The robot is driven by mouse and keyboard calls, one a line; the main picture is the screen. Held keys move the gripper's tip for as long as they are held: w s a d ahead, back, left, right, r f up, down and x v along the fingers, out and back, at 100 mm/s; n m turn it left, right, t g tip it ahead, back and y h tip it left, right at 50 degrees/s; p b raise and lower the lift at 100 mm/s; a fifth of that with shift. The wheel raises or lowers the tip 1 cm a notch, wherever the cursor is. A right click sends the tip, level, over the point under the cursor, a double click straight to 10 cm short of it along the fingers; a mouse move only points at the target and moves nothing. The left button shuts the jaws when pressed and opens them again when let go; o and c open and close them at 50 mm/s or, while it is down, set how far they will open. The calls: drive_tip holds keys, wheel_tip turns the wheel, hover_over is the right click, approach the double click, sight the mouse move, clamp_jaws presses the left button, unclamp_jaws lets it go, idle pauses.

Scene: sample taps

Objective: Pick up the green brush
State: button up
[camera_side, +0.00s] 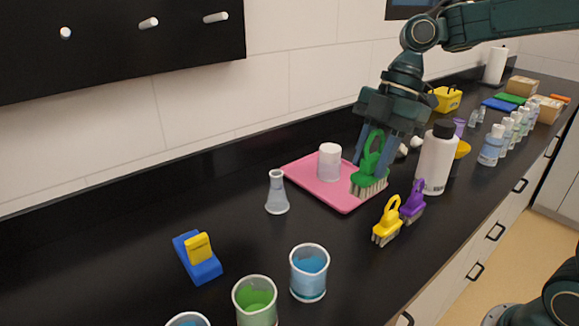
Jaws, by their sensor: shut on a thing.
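The green brush (368,182) is upright with its bristles down and its loop handle up, in front of the pink tray's right side. My gripper (375,150) comes down from above and is shut on the brush's handle. The bristles overlap the right part of the pink tray (338,200) in the picture; I cannot tell whether they touch it. One finger is partly hidden behind the handle.
A white cup (329,162) stands on the tray. A white bottle (436,160) stands close right of my gripper. A yellow brush (387,222) and a purple brush (413,202) are in front. A flask (277,193) stands left. Beakers are at the front.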

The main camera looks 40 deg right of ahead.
drive_tip(key=shift+r, duration=0.95)
